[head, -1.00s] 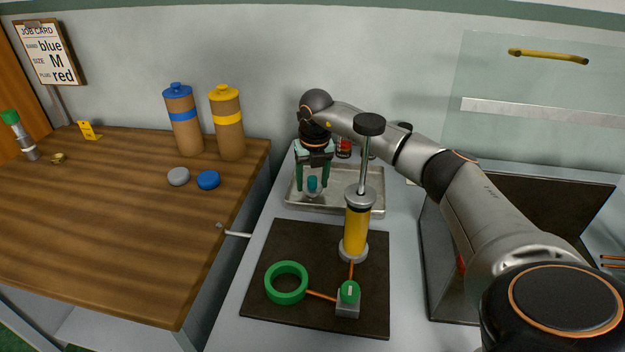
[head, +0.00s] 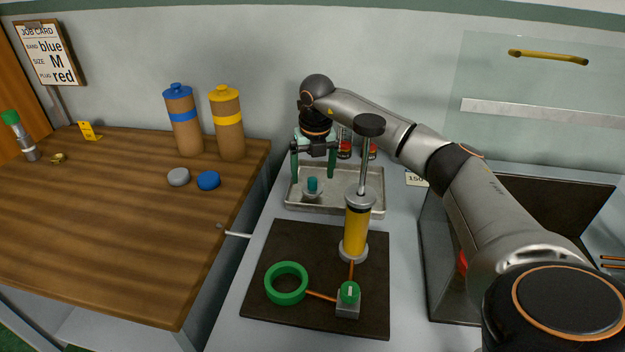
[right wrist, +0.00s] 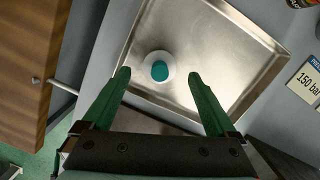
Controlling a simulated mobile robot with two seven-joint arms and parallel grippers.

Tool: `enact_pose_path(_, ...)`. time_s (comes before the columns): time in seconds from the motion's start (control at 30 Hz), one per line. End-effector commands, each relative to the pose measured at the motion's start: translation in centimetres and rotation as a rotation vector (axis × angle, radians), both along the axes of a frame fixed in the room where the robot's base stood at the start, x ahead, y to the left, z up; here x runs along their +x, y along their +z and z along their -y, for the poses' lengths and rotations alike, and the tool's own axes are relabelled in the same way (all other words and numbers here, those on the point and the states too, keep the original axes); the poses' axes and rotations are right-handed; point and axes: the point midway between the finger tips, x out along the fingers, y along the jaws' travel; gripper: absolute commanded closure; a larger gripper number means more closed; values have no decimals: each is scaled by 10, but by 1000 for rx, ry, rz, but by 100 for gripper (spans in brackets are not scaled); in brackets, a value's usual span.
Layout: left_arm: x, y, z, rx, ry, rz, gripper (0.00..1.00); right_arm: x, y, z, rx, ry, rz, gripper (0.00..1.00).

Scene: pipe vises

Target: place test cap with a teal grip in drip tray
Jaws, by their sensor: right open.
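The test cap with a teal grip (head: 312,187) stands upright inside the metal drip tray (head: 348,207), in its left part. In the right wrist view the teal cap (right wrist: 159,71) sits on the bare floor of the tray (right wrist: 215,45), apart from its walls. My right gripper (head: 313,178) is open and empty above the cap; its green fingers (right wrist: 160,76) are spread wide, one on each side of the cap and not touching it. My left gripper is not in view.
A yellow pump cylinder (head: 356,232) with a tall black-knobbed rod stands on the dark mat (head: 262,255) in front of the tray. A green ring (head: 287,283) lies on the mat. Small red-banded jars (head: 344,148) stand behind the tray.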

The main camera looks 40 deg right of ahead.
Motion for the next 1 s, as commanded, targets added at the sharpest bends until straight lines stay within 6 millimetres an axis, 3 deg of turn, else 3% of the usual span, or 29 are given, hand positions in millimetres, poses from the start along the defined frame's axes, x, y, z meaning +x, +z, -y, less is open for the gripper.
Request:
enact_pose_path(0.2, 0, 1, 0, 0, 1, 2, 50, -6, 50, -3, -1, 0, 5, 7)
enact_pose_path(0.4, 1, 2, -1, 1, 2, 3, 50, -10, 79, -6, 1, -1, 2, 7)
enact_pose_path(0.87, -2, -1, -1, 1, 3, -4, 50, -12, 88, -7, 2, 1, 1, 7)
enact_pose_path(1.0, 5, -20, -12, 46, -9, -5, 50, -8, 88, -16, 57, 60, 38, 7)
